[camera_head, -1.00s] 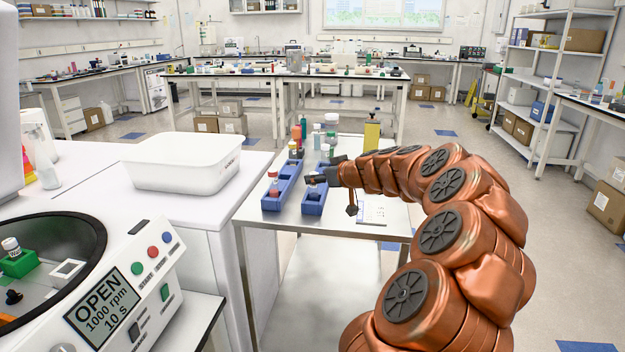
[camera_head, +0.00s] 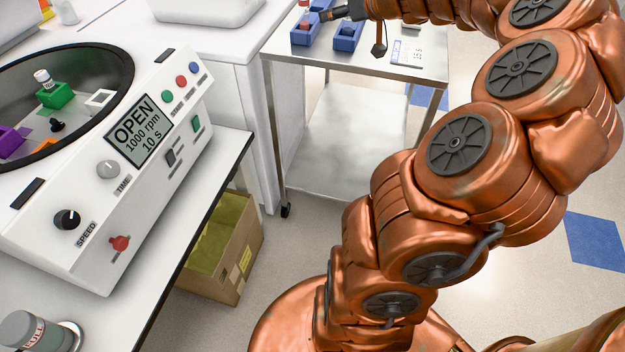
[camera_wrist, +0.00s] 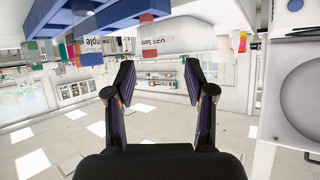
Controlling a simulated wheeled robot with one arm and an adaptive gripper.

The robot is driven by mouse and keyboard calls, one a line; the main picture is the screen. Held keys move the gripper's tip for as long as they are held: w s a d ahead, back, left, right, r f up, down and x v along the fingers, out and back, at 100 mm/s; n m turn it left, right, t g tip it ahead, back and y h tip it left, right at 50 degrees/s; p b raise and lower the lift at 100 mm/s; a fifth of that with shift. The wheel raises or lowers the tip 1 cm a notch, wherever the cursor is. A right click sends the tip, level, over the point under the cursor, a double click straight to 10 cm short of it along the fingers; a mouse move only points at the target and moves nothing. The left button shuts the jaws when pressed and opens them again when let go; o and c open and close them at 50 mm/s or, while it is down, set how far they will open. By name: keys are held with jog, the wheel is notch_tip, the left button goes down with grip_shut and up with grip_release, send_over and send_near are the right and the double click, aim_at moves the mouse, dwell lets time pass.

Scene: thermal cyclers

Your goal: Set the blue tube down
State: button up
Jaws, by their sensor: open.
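My gripper (camera_wrist: 160,82) is open in the wrist view, with nothing between its fingers. In the head view its dark tip (camera_head: 330,14) is at the top edge, just over the tube racks. Two blue racks stand side by side on a steel cart there, a left rack (camera_head: 298,37) and a right rack (camera_head: 350,44). A blue rack (camera_wrist: 105,20) also crosses the top of the wrist view, which is upside down, with a red-capped tube in it.
A white tub (camera_head: 205,10) sits on the bench. A cardboard box (camera_head: 215,285) is on the floor.

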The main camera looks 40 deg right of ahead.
jog(key=a+f+n+g+y, duration=0.2)
jog(key=a+y, duration=0.1)
jog(key=a, duration=1.2)
jog(key=s+a+f+n+g+y, duration=0.1)
jog(key=s+a+f+g, duration=0.25)
jog(key=a, duration=0.45)
jog(key=s+a+f+g+y, duration=0.1)
jog(key=s+a+f+g, duration=0.2)
jog(key=a, duration=0.6)
jog(key=s+a+f+m+g+h, duration=0.1)
jog(key=s+f+g+h, duration=0.1)
jog(key=s, duration=1.1)
jog(key=s+a+f+m+g+h, duration=0.1)
jog(key=s+f+g, duration=0.4)
jog(key=s, duration=0.9)
jog(key=shift+a+f+h, duration=0.5)
jog(key=shift+h, duration=0.5)
notch_tip(320, 180, up, 17)
jog(key=w+t+p, duration=0.1)
jog(key=p, duration=1.4)
jog(key=shift+w+f, duration=0.2)
jog(key=shift+w, duration=0.05)
